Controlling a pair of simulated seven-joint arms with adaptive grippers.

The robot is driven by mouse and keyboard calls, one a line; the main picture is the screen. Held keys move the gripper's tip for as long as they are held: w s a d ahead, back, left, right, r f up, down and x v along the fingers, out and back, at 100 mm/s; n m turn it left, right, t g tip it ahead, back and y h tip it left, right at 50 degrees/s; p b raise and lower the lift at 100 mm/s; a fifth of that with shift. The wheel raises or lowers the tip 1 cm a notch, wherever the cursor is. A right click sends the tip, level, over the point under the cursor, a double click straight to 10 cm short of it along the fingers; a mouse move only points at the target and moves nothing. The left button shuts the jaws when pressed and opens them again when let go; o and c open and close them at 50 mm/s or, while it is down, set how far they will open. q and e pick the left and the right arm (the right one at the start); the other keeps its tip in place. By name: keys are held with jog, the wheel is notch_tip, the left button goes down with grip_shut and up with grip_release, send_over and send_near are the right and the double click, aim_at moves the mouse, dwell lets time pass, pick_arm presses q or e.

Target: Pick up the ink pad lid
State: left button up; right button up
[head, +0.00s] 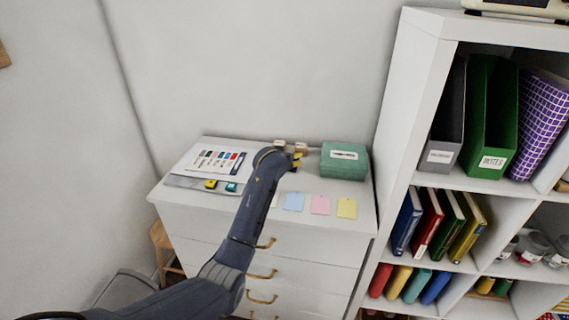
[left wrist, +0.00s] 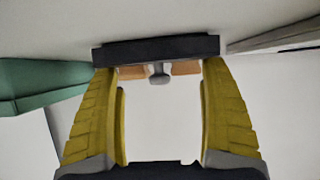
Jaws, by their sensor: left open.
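My left gripper (head: 299,158) is over the back of the white cabinet top, left of the green box. In the left wrist view its yellow fingers (left wrist: 159,85) are open and apart. A dark flat bar (left wrist: 155,49) lies across at the fingertips, with orange-brown pieces and a grey knob below it; I cannot tell whether it is the ink pad lid. Two small pads, one yellow and black (head: 211,184) and one teal and black (head: 231,187), lie at the front left of the top. No separate lid can be made out. My right gripper is not in view.
A green labelled box (head: 345,160) stands at the back right. Small wooden-looking pieces (head: 280,144) are at the back by the wall. Blue (head: 294,201), pink (head: 320,205) and yellow (head: 346,208) tags lie along the front. A colour chart (head: 213,161) lies at left. A bookshelf (head: 405,130) rises at right.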

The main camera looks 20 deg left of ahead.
pick_arm(q)
jog(key=shift+f, duration=0.2)
grip_shut()
jog(key=shift+s, duration=0.1)
dwell(0.4)
